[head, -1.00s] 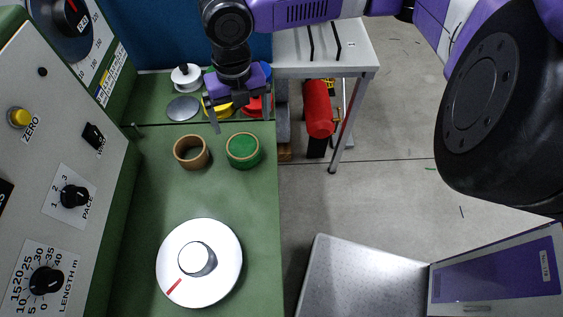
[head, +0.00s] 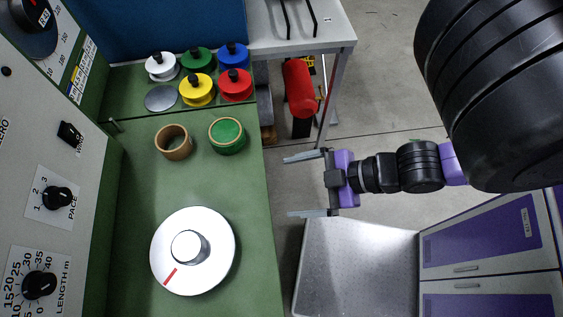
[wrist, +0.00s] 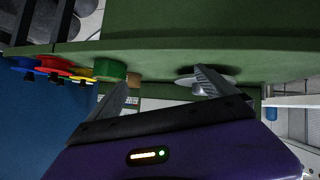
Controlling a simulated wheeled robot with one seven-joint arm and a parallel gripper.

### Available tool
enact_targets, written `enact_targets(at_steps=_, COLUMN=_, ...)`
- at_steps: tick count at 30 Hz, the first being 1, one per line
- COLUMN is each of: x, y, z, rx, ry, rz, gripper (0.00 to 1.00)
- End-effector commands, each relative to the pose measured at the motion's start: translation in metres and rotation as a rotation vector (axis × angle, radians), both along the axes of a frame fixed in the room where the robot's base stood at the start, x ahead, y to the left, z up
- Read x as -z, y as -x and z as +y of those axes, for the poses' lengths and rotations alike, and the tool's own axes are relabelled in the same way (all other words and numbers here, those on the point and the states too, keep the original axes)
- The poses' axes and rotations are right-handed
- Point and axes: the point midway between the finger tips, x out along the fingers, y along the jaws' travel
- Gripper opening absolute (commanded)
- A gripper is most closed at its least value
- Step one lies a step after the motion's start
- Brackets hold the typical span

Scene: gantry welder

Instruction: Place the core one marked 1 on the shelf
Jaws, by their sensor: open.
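A hollow brown ring (head: 174,142) stands upright on the green bench (head: 135,190). A green ring with a tan rim (head: 227,136) stands just right of it. No mark 1 is legible on either, so I cannot tell which is the core marked 1. My gripper (head: 288,186) is open and empty, right of the bench edge, its fingers pointing left, apart from both rings. In the wrist view the green ring (wrist: 113,70) and brown ring (wrist: 134,79) appear beyond the fingers. I cannot tell which surface is the shelf.
Coloured spools, including a yellow one (head: 198,91), and a grey disc (head: 161,97) occupy the back ledge. A white dial (head: 193,250) lies at the bench front. A control panel (head: 40,190) borders the left. A grey table (head: 330,35) stands behind; a metal top (head: 350,265) lies right.

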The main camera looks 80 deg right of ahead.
Motion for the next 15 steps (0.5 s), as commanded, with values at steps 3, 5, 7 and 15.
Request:
enact_targets(at_steps=3, x=-0.036, y=-0.009, z=0.035, rx=0.130, ry=-0.153, rz=-0.142, gripper=0.96)
enact_targets(at_steps=5, x=-0.053, y=-0.014, z=0.047, rx=0.172, ry=-0.212, rz=-0.202, gripper=0.96)
enact_targets(at_steps=7, x=-0.067, y=-0.018, z=0.056, rx=0.206, ry=-0.263, rz=-0.254, gripper=0.96)
enact_targets(at_steps=15, x=-0.083, y=-0.023, z=0.065, rx=0.236, ry=-0.314, rz=-0.308, gripper=0.96)
